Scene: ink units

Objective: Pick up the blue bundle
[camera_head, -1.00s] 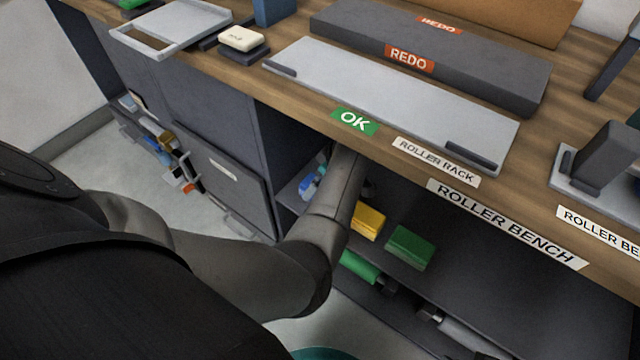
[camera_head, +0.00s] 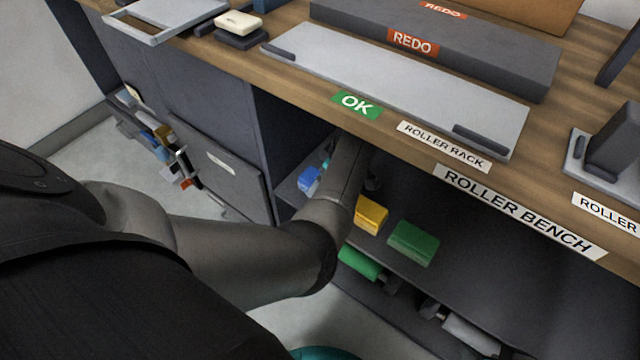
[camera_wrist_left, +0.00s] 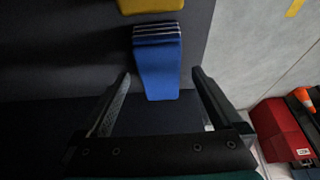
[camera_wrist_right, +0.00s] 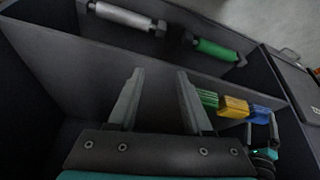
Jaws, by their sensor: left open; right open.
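The blue bundle (camera_head: 309,180) lies on the shelf under the bench, left of my left forearm in the head view. In the left wrist view the blue bundle (camera_wrist_left: 158,70) is a long block with pale bands at its far end. My left gripper (camera_wrist_left: 161,78) is open, its fingers apart on either side of the bundle's near part; contact cannot be told. The right wrist view also shows the blue bundle (camera_wrist_right: 262,115), beside part of my left gripper. My right gripper (camera_wrist_right: 160,74) is open and empty there, and outside the head view.
A yellow bundle (camera_head: 371,214) and a green bundle (camera_head: 413,242) lie in a row with the blue one. A green roller (camera_head: 359,262) lies lower down. The bench top (camera_head: 330,112) overhangs the shelf. A red box (camera_wrist_left: 280,130) stands on the floor.

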